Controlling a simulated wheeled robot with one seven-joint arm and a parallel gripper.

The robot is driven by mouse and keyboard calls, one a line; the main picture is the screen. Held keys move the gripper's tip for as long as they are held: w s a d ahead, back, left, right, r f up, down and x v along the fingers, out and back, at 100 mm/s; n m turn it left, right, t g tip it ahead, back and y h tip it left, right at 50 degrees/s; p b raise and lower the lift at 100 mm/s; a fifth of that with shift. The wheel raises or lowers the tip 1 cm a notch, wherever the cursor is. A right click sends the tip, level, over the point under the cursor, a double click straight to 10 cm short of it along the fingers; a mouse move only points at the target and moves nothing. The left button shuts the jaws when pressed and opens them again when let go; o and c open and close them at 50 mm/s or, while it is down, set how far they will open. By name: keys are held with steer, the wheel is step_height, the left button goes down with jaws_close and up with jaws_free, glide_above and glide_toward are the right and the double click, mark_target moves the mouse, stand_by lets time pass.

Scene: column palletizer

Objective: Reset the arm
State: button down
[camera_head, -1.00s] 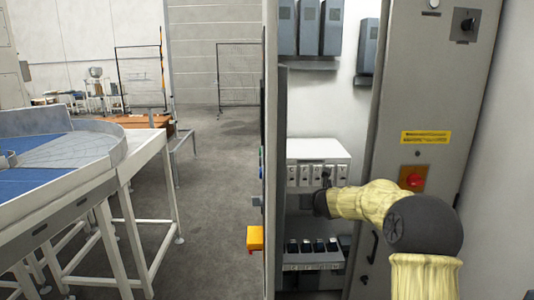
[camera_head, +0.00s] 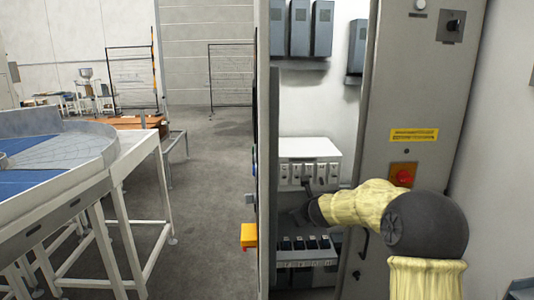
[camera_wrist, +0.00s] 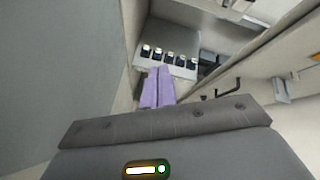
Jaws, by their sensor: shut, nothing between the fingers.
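My arm reaches into the open electrical cabinet in the head view. I cannot tell in the head view whether the gripper touches anything.
The cabinet door (camera_head: 415,90) stands to the right, with a red rotary switch (camera_head: 403,175) and a yellow label (camera_head: 414,135). A yellow box (camera_head: 248,236) sticks out from the cabinet's left edge. A conveyor table (camera_head: 125,158) stands at left, with clear floor between.

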steer(key=s+d+f+n+g, duration=0.1)
steer(key=s+f+n+g, duration=0.2)
steer(key=s+n, duration=0.7)
steer(key=s+d+f+n+g+h, duration=0.1)
steer(key=s+f+n+g, duration=0.2)
steer(key=s+n, duration=0.6)
steer(key=s+d+f+n+g, duration=0.2)
steer(key=s+f+n, duration=0.3)
steer(key=s+n, duration=0.5)
steer(key=s, duration=0.9)
steer(key=shift+n+g, duration=0.3)
steer(key=shift+g, duration=0.1)
steer(key=shift+s+d, duration=0.1)
steer(key=shift+w, duration=0.2)
